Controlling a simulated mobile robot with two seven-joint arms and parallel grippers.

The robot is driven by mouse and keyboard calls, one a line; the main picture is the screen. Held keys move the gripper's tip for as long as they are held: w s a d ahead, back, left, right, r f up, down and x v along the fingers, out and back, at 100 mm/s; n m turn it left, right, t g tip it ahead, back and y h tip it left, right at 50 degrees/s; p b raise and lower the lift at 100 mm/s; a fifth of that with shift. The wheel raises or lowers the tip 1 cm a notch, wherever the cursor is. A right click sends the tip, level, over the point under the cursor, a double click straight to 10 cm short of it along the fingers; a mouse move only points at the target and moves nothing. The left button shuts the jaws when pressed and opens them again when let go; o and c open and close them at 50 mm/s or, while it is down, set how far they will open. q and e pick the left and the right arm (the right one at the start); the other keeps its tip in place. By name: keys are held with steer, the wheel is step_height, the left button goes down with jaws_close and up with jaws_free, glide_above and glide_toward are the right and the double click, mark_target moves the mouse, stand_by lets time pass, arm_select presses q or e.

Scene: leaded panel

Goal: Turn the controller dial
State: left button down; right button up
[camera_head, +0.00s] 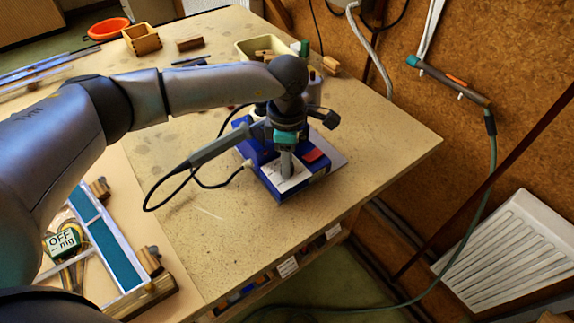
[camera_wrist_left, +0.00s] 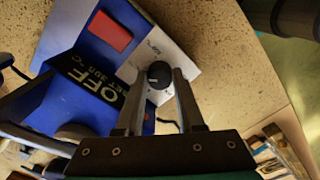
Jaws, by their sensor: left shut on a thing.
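The controller is a blue box (camera_head: 262,157) on the bench, with a white front panel (camera_head: 295,183) and a red switch (camera_head: 313,155). In the left wrist view its blue case (camera_wrist_left: 112,62) has a dark display (camera_wrist_left: 92,80) reading "OFF" above a smaller set line. The round black dial (camera_wrist_left: 159,74) with a pale mark sits on the white panel. My left gripper (camera_head: 286,170) reaches down over the controller. In the left wrist view its two fingers (camera_wrist_left: 160,76) are closed on the dial's sides. In the head view the dial is hidden by the gripper. My right gripper is out of view.
A grey handled tool (camera_head: 215,147) with a looping black cable (camera_head: 160,190) lies left of the controller. The bench (camera_head: 385,140) is clear right of the controller.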

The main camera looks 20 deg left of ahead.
arm_select(q)
steer(key=shift+m+b, duration=0.3)
steer(key=shift+m, duration=0.3)
steer(key=c, duration=0.5)
jaws_free()
step_height(320, 180, up, 15)
steer(key=shift+r, duration=0.15)
stand_by(0.5)
